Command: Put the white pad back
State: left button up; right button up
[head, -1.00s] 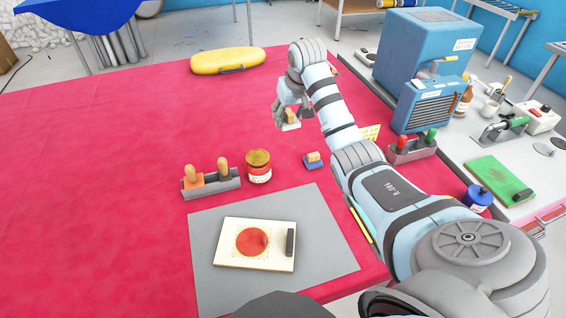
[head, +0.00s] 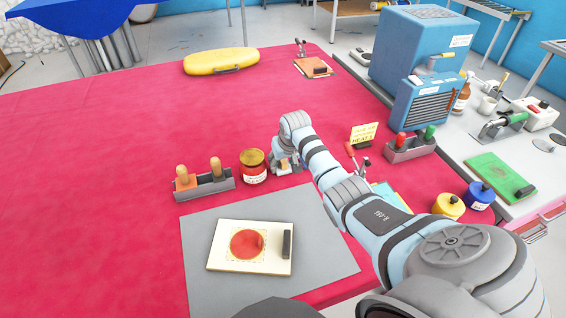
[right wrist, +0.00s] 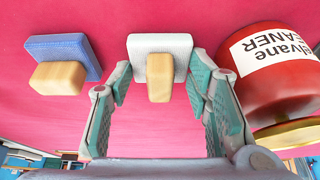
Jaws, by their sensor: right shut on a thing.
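The white pad (right wrist: 147,48) with its wooden handle (right wrist: 160,80) shows between my fingers in the right wrist view. My right gripper (head: 286,165) is shut on it, low over the red cloth (head: 90,190); I cannot tell whether the pad touches the cloth. In the head view my gripper mostly hides the pad. A blue pad (right wrist: 66,52) with a wooden handle lies close beside it in the right wrist view, apart from it. In the head view, the blue pad is hidden by my arm. My left gripper is not in view.
A red cleaner tin (head: 254,168) stands close beside my right gripper. A grey holder (head: 205,186) with wooden-handled tools is left of the tin. A grey mat (head: 200,285) bearing a cream board (head: 225,262) lies in front. A yellow case (head: 222,61) lies far back.

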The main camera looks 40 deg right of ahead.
jog(key=o, duration=0.9)
jog(key=shift+s, duration=0.1)
jog(key=shift+r, duration=0.1)
jog(key=shift+r, duration=0.35)
jog(key=p+v, duration=0.3)
jog(key=v, duration=0.8)
jog(key=shift+s+a+r+p, duration=0.1)
jog(key=shift+s+r+p, duration=0.05)
jog(key=shift+p, duration=0.15)
